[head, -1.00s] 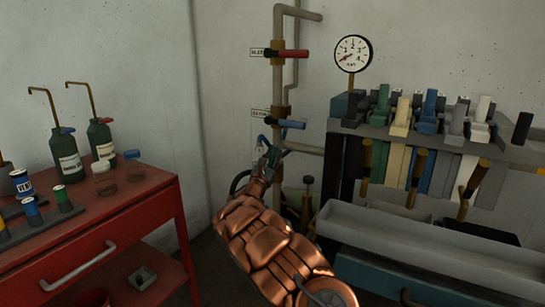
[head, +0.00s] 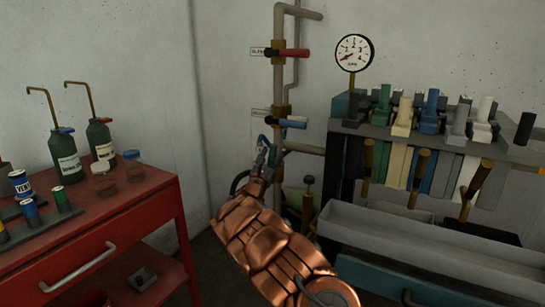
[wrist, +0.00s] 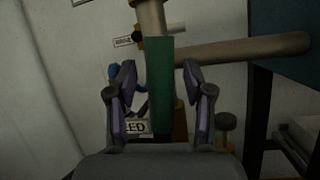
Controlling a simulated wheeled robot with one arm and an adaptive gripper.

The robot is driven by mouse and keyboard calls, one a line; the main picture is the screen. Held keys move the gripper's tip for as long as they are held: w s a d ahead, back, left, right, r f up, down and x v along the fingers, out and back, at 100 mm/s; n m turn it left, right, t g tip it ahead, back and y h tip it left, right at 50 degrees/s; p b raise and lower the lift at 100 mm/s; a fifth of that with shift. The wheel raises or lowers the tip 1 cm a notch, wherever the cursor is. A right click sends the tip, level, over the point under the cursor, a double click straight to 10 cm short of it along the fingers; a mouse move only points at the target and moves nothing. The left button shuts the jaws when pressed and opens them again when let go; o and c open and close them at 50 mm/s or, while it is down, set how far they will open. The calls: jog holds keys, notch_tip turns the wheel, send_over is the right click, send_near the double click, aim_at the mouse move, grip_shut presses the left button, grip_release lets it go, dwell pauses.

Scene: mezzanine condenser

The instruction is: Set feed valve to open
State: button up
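The feed valve's green handle (wrist: 161,85) stands upright in the wrist view, between the two fingers. A partly hidden label (wrist: 137,126) ending in "ED" is behind it. My gripper (wrist: 160,70) is open, with one finger on each side of the handle and gaps showing on both sides. In the head view my gripper (head: 268,152) is at the lower part of the vertical pipe (head: 278,85), below the blue-handled valve. My gripper and arm hide most of the feed valve there.
A blue-handled valve (head: 290,123) and a red-handled valve (head: 293,53) sit higher on the pipe, both handles pointing right. A pressure gauge (head: 353,53) and a rack of coloured clamps (head: 400,135) are to the right. A red cart (head: 135,215) with bottles stands left.

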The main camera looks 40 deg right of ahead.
jog(key=v, duration=1.2)
dwell(0.8)
